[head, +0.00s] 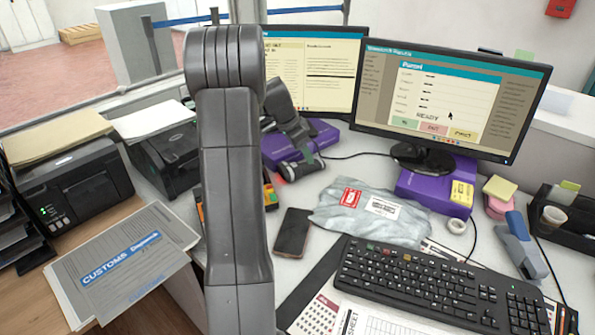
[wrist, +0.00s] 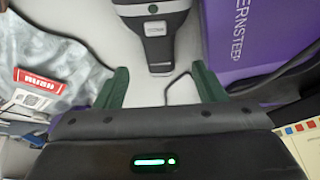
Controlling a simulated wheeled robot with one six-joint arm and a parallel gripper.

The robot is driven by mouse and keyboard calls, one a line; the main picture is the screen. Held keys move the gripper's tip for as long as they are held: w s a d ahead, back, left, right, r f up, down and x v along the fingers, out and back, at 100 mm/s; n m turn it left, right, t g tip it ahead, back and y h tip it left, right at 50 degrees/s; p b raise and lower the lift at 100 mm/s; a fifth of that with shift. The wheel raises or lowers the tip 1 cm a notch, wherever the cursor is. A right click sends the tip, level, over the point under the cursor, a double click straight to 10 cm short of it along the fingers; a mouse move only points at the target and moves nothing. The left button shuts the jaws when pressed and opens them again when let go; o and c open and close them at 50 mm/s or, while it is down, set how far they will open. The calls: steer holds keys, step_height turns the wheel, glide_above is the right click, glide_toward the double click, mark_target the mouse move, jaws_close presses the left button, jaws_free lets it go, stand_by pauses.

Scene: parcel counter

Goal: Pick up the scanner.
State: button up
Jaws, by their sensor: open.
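The scanner (head: 298,171) is a grey and black handheld device with a reddish end, lying on the counter beside the purple box behind my arm. In the wrist view the scanner (wrist: 152,22) shows at the top middle, with a light button and a small green mark; its upper part is cut off. My gripper (head: 307,152) is just above it in the head view, partly hidden by my arm. In the wrist view my gripper (wrist: 159,72) is open and empty, its green fingers apart, with the scanner's near end in line with the gap. I cannot tell the exact height.
A purple box (wrist: 250,40) is close to the right finger in the wrist view. A grey parcel bag (head: 345,222) lies in front, near a phone (head: 292,233) and a keyboard (head: 430,283). Monitors (head: 450,100) stand behind; a printer (head: 83,185) is at left.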

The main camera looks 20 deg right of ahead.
mark_target(303, 167)
steer(key=x, duration=0.6)
steer(key=shift+b, duration=0.35)
steer(key=shift+r, duration=0.1)
steer(key=c, duration=1.2)
